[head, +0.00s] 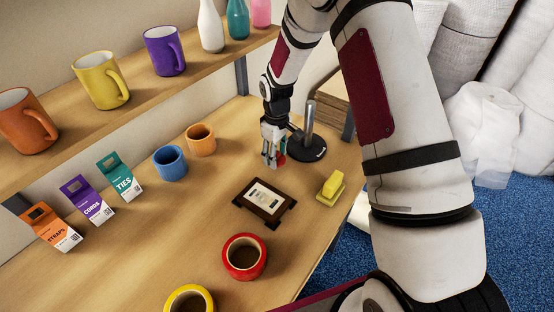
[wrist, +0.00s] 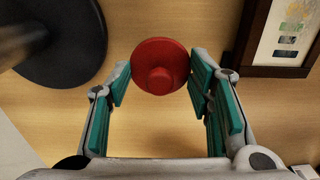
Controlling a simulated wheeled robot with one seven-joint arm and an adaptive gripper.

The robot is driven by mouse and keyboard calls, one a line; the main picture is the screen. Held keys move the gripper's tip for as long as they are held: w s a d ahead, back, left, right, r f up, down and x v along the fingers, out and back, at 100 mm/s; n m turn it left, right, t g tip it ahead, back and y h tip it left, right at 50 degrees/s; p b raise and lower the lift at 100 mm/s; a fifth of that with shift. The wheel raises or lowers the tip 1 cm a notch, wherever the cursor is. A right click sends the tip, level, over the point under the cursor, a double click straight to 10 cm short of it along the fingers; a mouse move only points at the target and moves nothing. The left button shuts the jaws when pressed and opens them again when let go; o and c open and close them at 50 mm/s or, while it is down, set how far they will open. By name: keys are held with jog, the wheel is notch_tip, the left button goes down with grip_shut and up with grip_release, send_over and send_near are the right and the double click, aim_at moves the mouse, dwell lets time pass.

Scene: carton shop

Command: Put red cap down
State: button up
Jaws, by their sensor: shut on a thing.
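In the head view my gripper (head: 271,158) points down over the table, left of the black round base. Only a small red edge of the cap (head: 281,159) shows there beside the fingers. The cap is close to the wooden tabletop (head: 205,225); whether it touches the wood I cannot tell.
A black round base with a post (head: 308,146) stands close right of my gripper. A dark framed panel (head: 244,203) lies nearer, with a yellow block (head: 332,187) beside it. Blue (head: 171,165) and orange cups stand left. Red tape (head: 244,272) lies in front. Bare wood lies between.

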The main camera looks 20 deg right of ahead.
jog(key=shift+s+f, duration=0.15)
jog(key=shift+f, duration=1.15)
jog(key=shift+f, duration=0.1)
jog(key=o, duration=0.9)
